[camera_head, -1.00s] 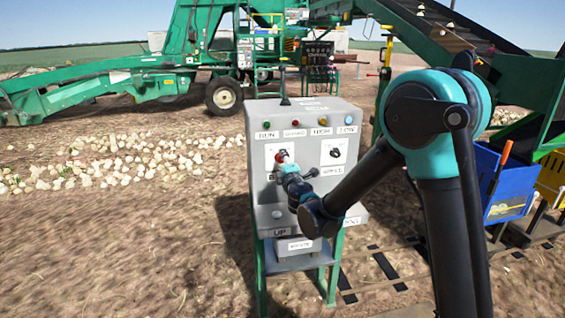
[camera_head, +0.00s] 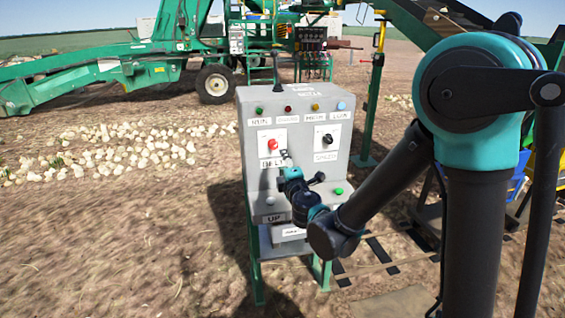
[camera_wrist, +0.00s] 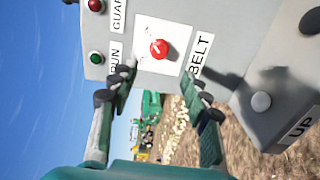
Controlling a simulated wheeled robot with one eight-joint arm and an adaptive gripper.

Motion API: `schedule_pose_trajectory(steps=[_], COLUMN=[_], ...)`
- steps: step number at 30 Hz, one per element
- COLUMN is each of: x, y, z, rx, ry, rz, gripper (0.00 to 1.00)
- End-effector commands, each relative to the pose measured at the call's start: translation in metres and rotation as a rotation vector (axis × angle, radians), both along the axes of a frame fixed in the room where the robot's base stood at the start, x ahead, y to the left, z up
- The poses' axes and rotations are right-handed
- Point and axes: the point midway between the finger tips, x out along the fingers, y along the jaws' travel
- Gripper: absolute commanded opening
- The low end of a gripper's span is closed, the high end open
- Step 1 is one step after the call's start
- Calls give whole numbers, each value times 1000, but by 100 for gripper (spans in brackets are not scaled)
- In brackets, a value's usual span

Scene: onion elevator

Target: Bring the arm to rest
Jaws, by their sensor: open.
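My arm reaches from the right of the head view toward a grey control box on a green stand. My gripper (camera_head: 286,160) is in front of the panel, just below the red knob (camera_head: 272,143) on the white BELT plate (camera_head: 264,150). In the wrist view my gripper (camera_wrist: 158,85) has its two fingers spread, with nothing between them. There the red knob (camera_wrist: 159,48) lies beyond the fingertips, apart from them. The control box (camera_head: 245,190) also carries a dark SPEED knob (camera_head: 327,139).
The box has a row of lamps along its top and a green button (camera_head: 338,191) low on the right. A green elevator machine (camera_head: 100,85) stands behind. Onions (camera_head: 120,150) lie on the soil at left. Blue and yellow crates are partly hidden behind my arm.

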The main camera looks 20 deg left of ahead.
Motion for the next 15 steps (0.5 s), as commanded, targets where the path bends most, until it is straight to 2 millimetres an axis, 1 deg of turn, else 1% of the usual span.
schedule_pose_trajectory(steps=[6,8,9,11,14,15], x=[0,2,5,13,31,39], y=[0,-4,-10,-26,-74,-99], z=[0,0,0,0,-2,-4], rx=[1,5,12,31,87,118], ry=[1,5,15,39,110,149], rz=[0,-9,-22,-59,-165,-221], gripper=[47,47,47,47,47,47])
